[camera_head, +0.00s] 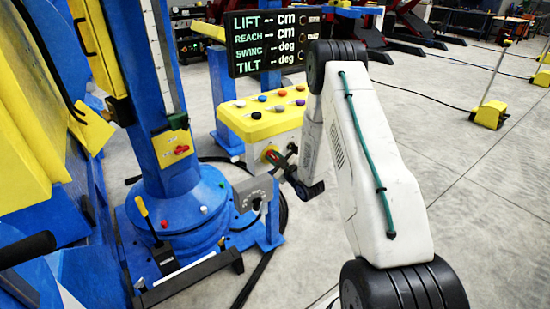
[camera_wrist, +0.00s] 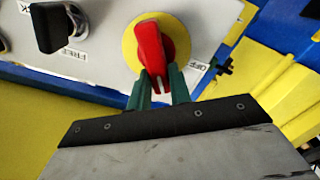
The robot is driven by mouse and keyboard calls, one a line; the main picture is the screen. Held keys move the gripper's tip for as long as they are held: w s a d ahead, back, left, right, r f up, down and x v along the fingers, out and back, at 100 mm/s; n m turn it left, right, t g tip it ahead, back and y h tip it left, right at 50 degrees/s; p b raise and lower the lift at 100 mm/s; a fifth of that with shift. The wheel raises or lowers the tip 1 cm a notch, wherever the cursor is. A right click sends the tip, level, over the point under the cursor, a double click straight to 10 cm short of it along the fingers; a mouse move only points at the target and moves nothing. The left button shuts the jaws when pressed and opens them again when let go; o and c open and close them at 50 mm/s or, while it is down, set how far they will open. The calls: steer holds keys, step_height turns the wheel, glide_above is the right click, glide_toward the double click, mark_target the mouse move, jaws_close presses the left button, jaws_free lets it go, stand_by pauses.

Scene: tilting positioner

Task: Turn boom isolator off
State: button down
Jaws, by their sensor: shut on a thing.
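The boom isolator appears as a red rotary handle (camera_wrist: 150,45) on a round yellow plate in the wrist view, mounted on a grey panel (camera_wrist: 105,70). Its long axis runs nearly up and down in the picture, its white-marked end low between my fingers. A label reading OFF (camera_wrist: 194,71) lies to the right of the handle. My gripper (camera_wrist: 160,90) has its green fingers on both sides of the handle's lower end and is shut on it.
A black knob (camera_wrist: 78,35) with a FREE label is left of the handle. Several coloured buttons top the control box. A display (camera_head: 276,42) above shows dashes for lift, reach, swing and tilt. A blue column (camera_head: 160,100) stands left; open floor (camera_head: 470,200) lies right.

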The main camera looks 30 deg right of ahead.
steer(key=n, duration=0.3)
steer(key=f+n, duration=0.1)
steer(key=n, duration=0.3)
steer(key=a+n, duration=0.1)
steer(key=n, duration=0.3)
steer(key=shift+f, duration=0.4)
steer(key=shift+s+n, duration=0.1)
steer(key=shift+n, duration=0.2)
steer(key=c, duration=1.3)
jaws_free()
steer(key=s, duration=0.7)
steer(key=shift+s+d, duration=0.2)
steer(key=shift+s, duration=0.15)
